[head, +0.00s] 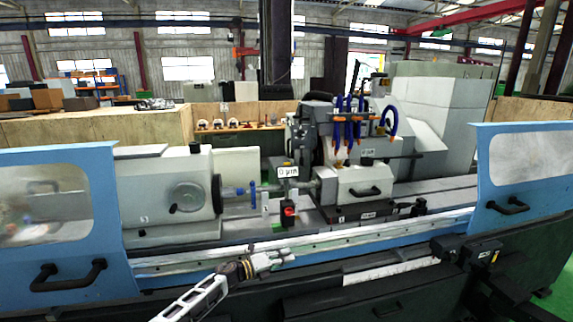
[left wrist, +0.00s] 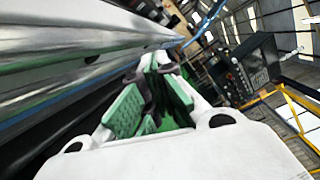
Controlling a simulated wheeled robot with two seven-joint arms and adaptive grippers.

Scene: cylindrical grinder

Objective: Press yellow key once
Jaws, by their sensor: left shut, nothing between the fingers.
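My left gripper (head: 288,257) reaches in from the lower left in the head view, in front of the machine's front rail. In the left wrist view its green-padded fingers (left wrist: 157,65) come together at the tips, shut with nothing between them. A dark control panel (left wrist: 243,70) with small keys stands beyond the fingertips, to the right and apart from them. The keys are too small and blurred for me to pick out a yellow one. I cannot make out my right gripper in either view.
The cylindrical grinder fills the middle of the head view, with its front rail (head: 330,240) close behind my left gripper. Blue doors with handles stand at the left (head: 60,225) and right (head: 525,175). Yellow railing (left wrist: 298,105) shows at the right in the left wrist view.

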